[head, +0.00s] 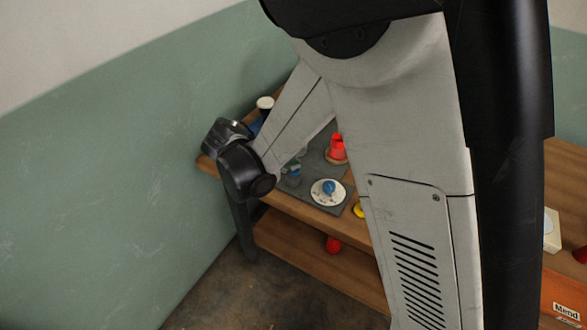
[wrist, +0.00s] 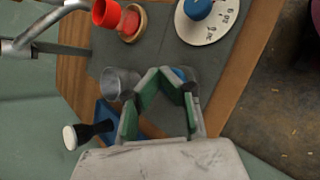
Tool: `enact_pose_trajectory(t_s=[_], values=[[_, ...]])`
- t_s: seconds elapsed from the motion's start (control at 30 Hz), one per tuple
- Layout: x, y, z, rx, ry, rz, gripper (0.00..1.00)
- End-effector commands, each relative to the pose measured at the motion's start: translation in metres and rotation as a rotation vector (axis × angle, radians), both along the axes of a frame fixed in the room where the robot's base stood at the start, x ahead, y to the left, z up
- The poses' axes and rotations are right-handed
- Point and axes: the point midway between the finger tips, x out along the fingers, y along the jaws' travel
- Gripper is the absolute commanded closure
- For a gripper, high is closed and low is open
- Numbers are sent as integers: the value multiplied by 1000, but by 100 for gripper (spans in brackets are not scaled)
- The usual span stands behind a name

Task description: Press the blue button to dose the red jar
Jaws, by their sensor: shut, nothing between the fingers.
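The red jar (head: 337,143) stands on a round wooden coaster (head: 330,159) on the grey mat (head: 313,200). In the wrist view the red jar (wrist: 105,13) is at the upper left. A round blue piece (wrist: 180,73) shows partly behind my gripper's tips; I cannot tell for sure that it is the button. My gripper (wrist: 168,77), with green-lined fingers, is shut and empty over the mat. A clear glass (wrist: 117,84) stands just left of the fingers. A white dial with numbers (wrist: 212,31) carries a blue knob (wrist: 198,8); the dial also shows in the head view (head: 328,204).
A black-handled tool with a white end (wrist: 85,134) is beside a blue tray (wrist: 108,115). A metal tube (wrist: 38,35) crosses the upper left. A yellow thing (head: 358,210) is beside the dial. My arm hides much of the bench.

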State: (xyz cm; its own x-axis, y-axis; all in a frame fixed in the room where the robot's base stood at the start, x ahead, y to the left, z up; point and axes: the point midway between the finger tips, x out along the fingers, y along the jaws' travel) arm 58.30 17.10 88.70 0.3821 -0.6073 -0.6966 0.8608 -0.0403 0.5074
Motion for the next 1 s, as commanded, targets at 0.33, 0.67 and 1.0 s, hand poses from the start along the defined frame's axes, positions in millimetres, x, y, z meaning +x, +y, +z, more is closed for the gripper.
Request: enact_pose_trajectory(t_s=[0.33, 0.67, 1.0], values=[[0, 0, -4, 0, 0, 0, 100], [0, 0, -8, 0, 0, 0, 100], [0, 0, -11, 1, 0, 1, 100]])
